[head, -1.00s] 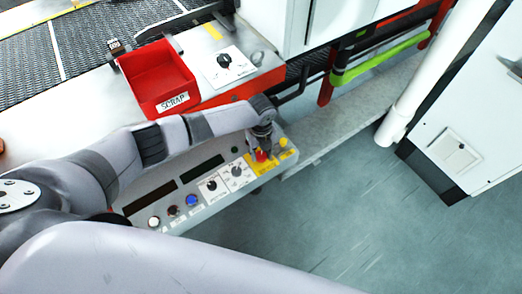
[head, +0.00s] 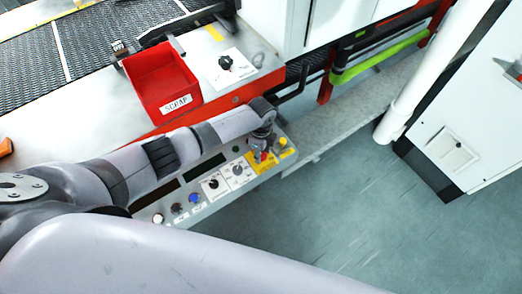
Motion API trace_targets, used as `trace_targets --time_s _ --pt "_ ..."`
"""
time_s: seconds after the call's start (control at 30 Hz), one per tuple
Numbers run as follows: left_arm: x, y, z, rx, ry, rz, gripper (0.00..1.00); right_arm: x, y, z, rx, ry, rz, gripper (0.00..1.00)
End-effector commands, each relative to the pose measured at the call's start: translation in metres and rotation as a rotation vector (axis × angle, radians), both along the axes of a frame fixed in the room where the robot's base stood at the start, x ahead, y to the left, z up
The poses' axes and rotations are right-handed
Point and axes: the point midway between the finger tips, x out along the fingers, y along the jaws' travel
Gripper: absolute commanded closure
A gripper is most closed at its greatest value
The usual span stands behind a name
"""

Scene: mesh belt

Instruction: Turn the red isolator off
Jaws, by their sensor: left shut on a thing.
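The red isolator (head: 263,157) sits on a yellow plate at the right end of the control panel (head: 206,205). Only a little of its red handle shows below my left gripper (head: 262,151). My left gripper points down at the panel and is shut on the red isolator. The fingers hide most of the handle, so I cannot tell its exact angle. My right gripper is not in view.
On the panel, left of the isolator, are two rotary switches on white plates (head: 238,170), a blue button (head: 194,198) and other buttons. A yellow knob (head: 283,142) is close on the right. Behind stands a red scrap bin (head: 160,80).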

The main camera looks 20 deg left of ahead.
Motion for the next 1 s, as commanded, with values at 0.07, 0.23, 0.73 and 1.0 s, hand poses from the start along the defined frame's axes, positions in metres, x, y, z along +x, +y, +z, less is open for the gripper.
trace_targets --time_s 0.07,0.23,0.73,1.0 --pt "0.0000 -0.0006 0.0008 0.000 0.000 0.018 0.95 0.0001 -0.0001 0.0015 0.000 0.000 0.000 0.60" --pt "0.0004 -0.0004 0.0006 0.000 -0.001 0.040 0.95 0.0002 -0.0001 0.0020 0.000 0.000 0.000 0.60" --pt "0.0006 -0.0005 0.0006 -0.001 -0.002 0.043 0.60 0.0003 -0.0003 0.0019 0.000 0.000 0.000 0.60" --pt "0.0003 -0.0002 0.0003 0.000 -0.001 0.042 0.47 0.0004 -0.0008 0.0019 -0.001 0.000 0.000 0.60"
